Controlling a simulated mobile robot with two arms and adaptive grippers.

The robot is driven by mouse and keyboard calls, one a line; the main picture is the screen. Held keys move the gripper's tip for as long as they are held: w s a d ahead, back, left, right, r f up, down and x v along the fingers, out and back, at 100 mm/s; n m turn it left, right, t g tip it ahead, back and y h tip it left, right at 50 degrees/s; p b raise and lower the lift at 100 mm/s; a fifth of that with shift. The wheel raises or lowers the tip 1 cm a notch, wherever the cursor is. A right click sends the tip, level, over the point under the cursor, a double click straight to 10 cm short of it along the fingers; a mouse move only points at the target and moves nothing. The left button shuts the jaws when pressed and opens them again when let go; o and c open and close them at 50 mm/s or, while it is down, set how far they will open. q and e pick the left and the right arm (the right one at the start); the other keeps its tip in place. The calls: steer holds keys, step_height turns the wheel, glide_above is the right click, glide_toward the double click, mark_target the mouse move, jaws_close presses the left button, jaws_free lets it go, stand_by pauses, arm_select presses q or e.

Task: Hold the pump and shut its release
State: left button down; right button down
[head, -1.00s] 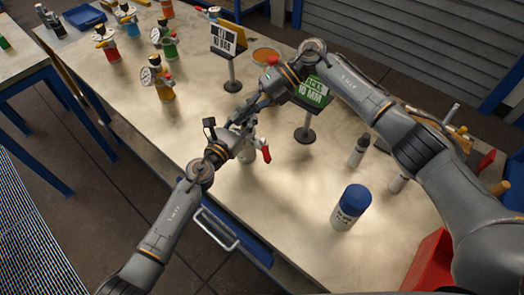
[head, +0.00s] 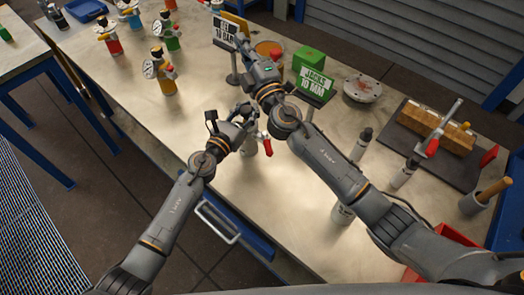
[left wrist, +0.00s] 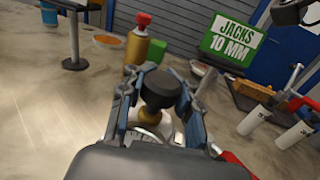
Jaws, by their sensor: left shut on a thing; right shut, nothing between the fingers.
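The hand pump stands on the bench in the head view, its pale body (head: 250,147) low and a red lever (head: 266,145) at its right. My left gripper (head: 244,116) is shut on the pump near its top. In the left wrist view a black knob (left wrist: 161,88) shows between the blue-padded fingers, with part of a white gauge dial (left wrist: 148,136) below it. I cannot tell which part is the release, nor its state. My right gripper (head: 240,43) is shut and empty, above the bench beyond the pump, apart from it.
A green "JACKS 10 MM" sign (head: 316,80) and a white sign (head: 223,32) stand behind. Several gauged vessels, one yellow (head: 162,75), stand at the far left. A clamped wooden block (head: 436,128) lies at right. The bench left of the pump is clear.

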steer(key=s+d+f+m+g+h, duration=0.1)
steer(key=s+d+f+m+h, duration=0.3)
steer(key=d+m+h, duration=0.3)
steer(key=s+d+f+m+g+h, duration=0.1)
steer(key=s+d+f+m+h, duration=0.25)
steer(key=d+m+h, duration=0.35)
steer(key=n+g+y, duration=0.2)
steer(key=n+y, duration=0.1)
steer(key=y, duration=0.2)
glide_toward(267, 144)
steer(key=s+a+r, duration=0.4)
steer(key=w+d+f, duration=0.3)
steer(key=w+f, duration=0.1)
steer(key=w, duration=0.6)
steer(key=shift+w+f, duration=0.2)
steer(key=shift+f, duration=0.2)
